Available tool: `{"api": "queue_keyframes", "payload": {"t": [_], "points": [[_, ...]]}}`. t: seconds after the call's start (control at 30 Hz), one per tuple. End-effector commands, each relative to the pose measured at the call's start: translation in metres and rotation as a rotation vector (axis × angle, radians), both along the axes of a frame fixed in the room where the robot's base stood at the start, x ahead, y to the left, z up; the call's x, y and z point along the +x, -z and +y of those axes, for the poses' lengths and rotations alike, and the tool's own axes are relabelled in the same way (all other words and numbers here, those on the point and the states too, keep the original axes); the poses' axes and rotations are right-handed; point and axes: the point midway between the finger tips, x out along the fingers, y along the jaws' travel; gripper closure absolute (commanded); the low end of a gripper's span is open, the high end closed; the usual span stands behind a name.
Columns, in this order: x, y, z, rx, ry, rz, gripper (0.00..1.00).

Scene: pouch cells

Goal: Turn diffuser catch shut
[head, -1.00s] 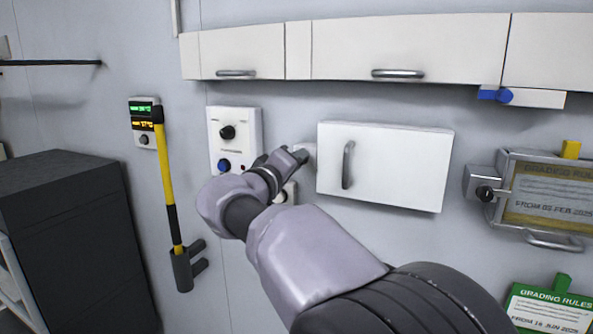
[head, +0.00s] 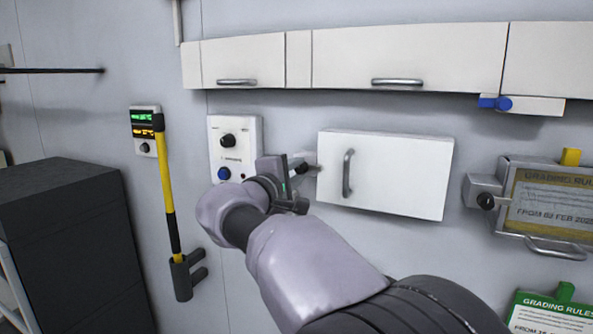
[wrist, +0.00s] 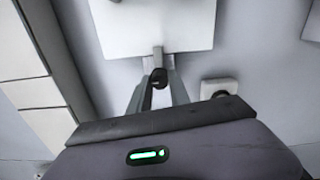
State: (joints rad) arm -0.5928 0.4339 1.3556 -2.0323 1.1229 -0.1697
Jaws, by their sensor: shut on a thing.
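The diffuser catch is a dark knob (wrist: 159,77) on a small grey mount at the edge of a white wall box (wrist: 150,25). In the head view the white box (head: 385,175) has an upright bar handle, and its door lies flat. The catch sits at the box's left side, largely hidden behind my gripper (head: 298,174). In the wrist view my gripper (wrist: 157,84) has one finger on each side of the knob and is shut on it.
A white control panel (head: 235,148) with a black and a blue knob is just left of my gripper. A small white unit with a dark knob (wrist: 219,89) is close beside the fingers. Cupboards (head: 400,65) hang above; a framed notice (head: 545,200) is at right.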

Motion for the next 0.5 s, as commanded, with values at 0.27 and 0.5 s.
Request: {"api": "queue_keyframes", "payload": {"t": [0.27,0.5], "points": [[0.0,0.0003,0.0001,-0.037,0.0,0.013,1.0],[0.0,0.0004,0.0,-0.039,0.0,0.014,1.0]]}}
